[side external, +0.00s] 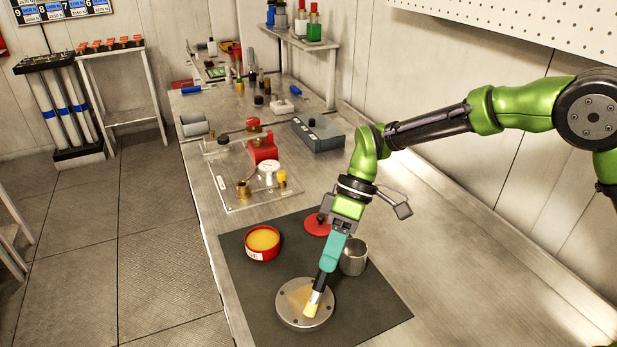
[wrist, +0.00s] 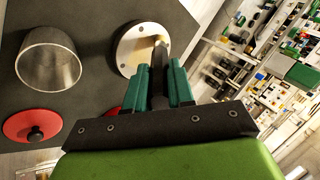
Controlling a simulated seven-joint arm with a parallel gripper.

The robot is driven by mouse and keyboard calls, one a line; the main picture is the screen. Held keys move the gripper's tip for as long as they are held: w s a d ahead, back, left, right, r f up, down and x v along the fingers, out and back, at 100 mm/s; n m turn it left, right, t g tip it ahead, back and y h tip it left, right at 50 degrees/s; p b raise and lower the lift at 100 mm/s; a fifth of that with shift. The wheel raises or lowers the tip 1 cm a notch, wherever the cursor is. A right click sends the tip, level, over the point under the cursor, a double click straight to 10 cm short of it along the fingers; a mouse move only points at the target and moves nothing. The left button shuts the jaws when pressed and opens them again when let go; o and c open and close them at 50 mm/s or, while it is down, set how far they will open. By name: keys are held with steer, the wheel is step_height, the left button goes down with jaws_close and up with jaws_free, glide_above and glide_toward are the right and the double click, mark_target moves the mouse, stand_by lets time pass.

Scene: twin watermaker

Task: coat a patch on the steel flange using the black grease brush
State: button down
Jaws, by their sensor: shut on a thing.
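The steel flange (side external: 290,318) is a round grey disc with bolt holes, lying on the dark mat (side external: 375,308). A yellowish patch shows on its upper face. My gripper (side external: 330,254), with teal fingers, is shut on the black-handled grease brush (side external: 325,282). The brush points down and tilts, and its pale yellow bristles are at the flange's face, seemingly touching it. In the wrist view the flange (wrist: 128,50) lies beyond the fingertips (wrist: 160,75), and the brush's dark handle (wrist: 163,58) runs between them. The bristles are partly hidden there.
An open red tin of yellow grease (side external: 262,241) stands left of my gripper. A red lid (side external: 318,226) lies behind it. An empty metal cup (side external: 354,256) stands close to the right of the brush. A clear plate with fittings (side external: 226,190) lies farther back. The bench on the right is clear.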

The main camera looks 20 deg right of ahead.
steer(key=shift+s+a, duration=0.1)
steer(key=shift+s, duration=0.3)
steer(key=shift+w+a, duration=0.15)
steer(key=shift+a, duration=0.2)
steer(key=shift+w, duration=3.45)
step_height(320, 180, up, 8)
steer(key=shift+d, duration=0.1)
